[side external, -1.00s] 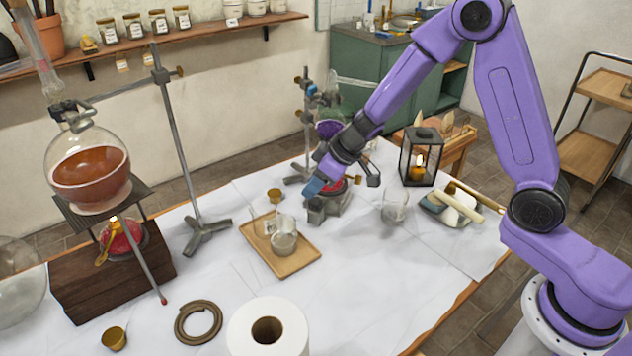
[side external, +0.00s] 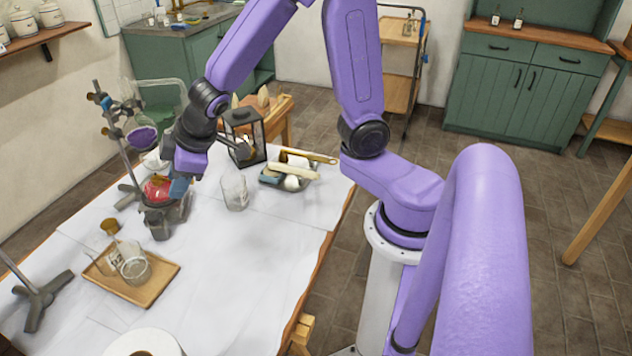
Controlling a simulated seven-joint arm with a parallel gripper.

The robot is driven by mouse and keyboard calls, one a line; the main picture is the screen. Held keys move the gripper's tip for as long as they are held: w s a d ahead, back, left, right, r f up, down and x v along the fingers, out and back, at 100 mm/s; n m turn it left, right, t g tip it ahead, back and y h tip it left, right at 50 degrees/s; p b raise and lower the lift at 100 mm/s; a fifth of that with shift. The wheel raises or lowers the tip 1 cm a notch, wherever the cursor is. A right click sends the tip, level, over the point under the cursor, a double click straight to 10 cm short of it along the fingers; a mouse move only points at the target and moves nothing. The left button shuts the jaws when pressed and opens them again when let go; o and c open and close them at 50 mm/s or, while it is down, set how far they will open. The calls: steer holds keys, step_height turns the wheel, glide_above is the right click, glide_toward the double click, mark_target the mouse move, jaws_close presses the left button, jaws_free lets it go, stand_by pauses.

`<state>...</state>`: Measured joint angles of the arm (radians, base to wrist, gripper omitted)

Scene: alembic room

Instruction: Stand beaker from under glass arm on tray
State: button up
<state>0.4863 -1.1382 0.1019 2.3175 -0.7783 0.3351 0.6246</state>
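A clear glass beaker (side external: 235,192) stands upright on the white-covered table, right of the burner stand. The wooden tray (side external: 165,283) lies at the front left with another glass beaker (side external: 134,265) and a further clear vessel on it. A pale glass arm (side external: 166,83) shows behind my wrist, near a clamped flask of purple liquid (side external: 141,133).
The red flask (side external: 157,189) on a grey stand is close to my blue finger. A brass cup (side external: 110,227) is behind the tray. The table's front middle is clear.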

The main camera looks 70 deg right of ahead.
steer(key=s+d+r+n+g, duration=0.1)
steer(key=s+d+n+g, duration=0.1)
steer(key=s, duration=1)
steer(key=s+d+r+n+g, duration=0.1)
steer(key=s+d+n+g, duration=0.1)
steer(key=s, duration=1.1)
steer(key=shift+s+d+g+h, duration=0.25)
steer(key=shift+d+g+h, duration=0.05)
steer(key=shift+d+g, duration=0.55)
